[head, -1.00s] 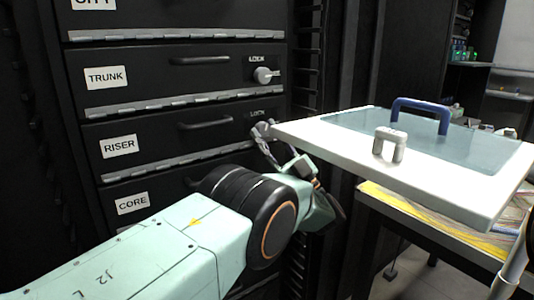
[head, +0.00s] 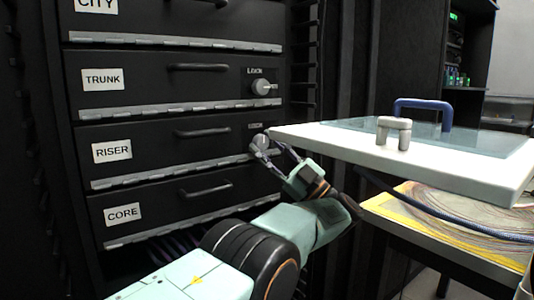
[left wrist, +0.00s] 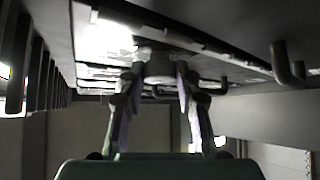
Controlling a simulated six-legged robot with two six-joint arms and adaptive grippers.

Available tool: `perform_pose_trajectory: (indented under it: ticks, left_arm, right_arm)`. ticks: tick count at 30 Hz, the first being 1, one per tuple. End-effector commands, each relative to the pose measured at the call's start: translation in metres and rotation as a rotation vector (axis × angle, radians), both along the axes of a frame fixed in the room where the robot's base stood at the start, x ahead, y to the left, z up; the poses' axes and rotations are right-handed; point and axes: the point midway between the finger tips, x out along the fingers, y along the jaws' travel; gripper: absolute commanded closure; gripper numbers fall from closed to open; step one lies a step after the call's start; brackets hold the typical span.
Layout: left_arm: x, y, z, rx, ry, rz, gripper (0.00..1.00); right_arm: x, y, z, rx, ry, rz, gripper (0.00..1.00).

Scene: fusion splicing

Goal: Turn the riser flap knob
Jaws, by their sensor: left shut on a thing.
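The riser flap (head: 150,152) is a black panel with a white RISER label, a bar handle and a hinge strip along its bottom edge. Its grey knob (head: 262,141) is at the flap's right end, partly covered by my fingers. My left gripper (head: 271,150) is shut on this knob, with its arm coming up from below. In the left wrist view the knob (left wrist: 160,68) sits between the two fingertips (left wrist: 160,76). The knob's exact angle cannot be told. My right gripper is not in view.
The trunk flap (head: 155,87) with its own knob (head: 262,87) is above, and the core flap (head: 160,207) below. A white board (head: 460,176) with a glassy panel and blue handle (head: 423,104) juts close to my gripper's right. A table with a coloured mat (head: 400,212) is beneath.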

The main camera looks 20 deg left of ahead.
Motion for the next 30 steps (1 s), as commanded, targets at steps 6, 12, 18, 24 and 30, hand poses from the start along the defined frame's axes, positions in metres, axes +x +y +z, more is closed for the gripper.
perform_pose_trajectory:
  ticks: [6, 12, 18, 24, 30]
  left_arm:
    - [-0.0001, 0.0004, 0.0015, -0.012, -0.022, 0.0, 0.98]
    - [0.0001, 0.0005, 0.0022, -0.017, -0.03, 0.0, 0.98]
    - [0.0001, 0.0005, 0.0026, -0.018, -0.031, 0.0, 0.98]
    - [0.0001, 0.0005, 0.0026, -0.018, -0.031, 0.0, 0.98]
    - [0.0001, 0.0003, 0.002, -0.018, -0.028, 0.0, 0.53]
  right_arm:
    - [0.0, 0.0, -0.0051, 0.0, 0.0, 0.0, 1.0]
    - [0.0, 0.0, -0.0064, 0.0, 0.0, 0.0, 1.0]
    - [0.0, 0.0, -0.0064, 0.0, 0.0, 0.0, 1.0]
    - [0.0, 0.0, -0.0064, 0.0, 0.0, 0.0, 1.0]
    - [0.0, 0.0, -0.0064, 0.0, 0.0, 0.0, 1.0]
